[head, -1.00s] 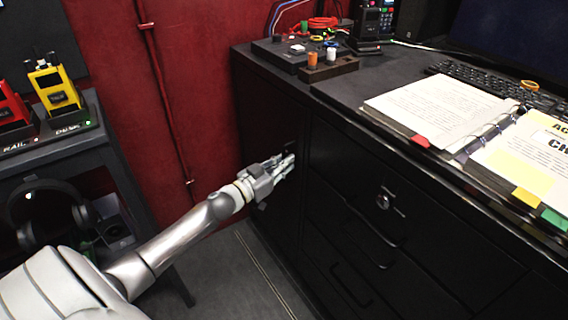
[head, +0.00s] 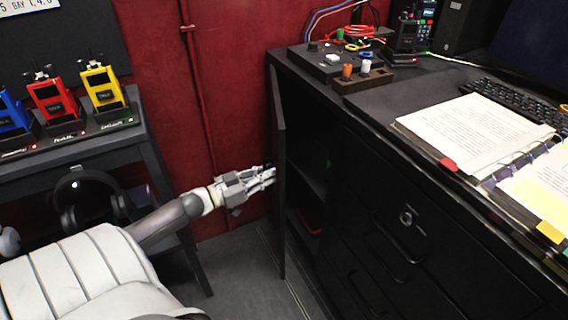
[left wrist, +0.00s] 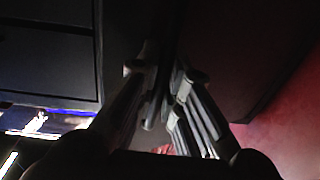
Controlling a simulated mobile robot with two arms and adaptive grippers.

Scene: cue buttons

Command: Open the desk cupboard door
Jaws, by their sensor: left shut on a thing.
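The desk cupboard door (head: 278,185) is a dark panel at the left end of the black desk. It stands swung out, and the dark cupboard inside (head: 308,165) shows to its right. My left gripper (head: 268,177) is at the door's outer face, near mid-height, shut on the door handle. The handle is hidden by the fingers and cannot be made out. In the left wrist view the fingers (left wrist: 165,95) reach close together towards a dark surface. My right gripper is not in view.
A shelf and a reddish thing (head: 308,221) show inside the cupboard. Black drawers (head: 385,250) adjoin it on the right. A side table with radios in chargers (head: 55,100) and headphones (head: 90,200) stands left. A red wall (head: 230,80) is behind the door.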

